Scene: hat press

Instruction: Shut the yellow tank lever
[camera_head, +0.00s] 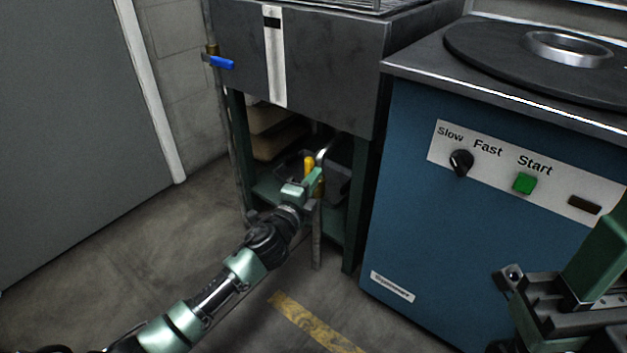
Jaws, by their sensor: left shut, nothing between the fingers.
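The yellow tank lever (308,165) stands upright under the dark metal tank, beside a curved grey pipe (327,151). My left gripper (314,182) is shut and empty, reaching in just in front of and below the lever. It hides the lever's lower part, and I cannot tell whether it touches the lever. My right gripper (520,285) shows only partly at the lower right, far from the lever. Its fingers are not clear enough to tell open from shut.
The dark tank (335,65) hangs over an open green frame (361,190) that hems in the lever's space. A blue lever (221,62) sticks out at the tank's left. A blue machine (415,215) stands close on the right. The floor (150,255) at left is clear.

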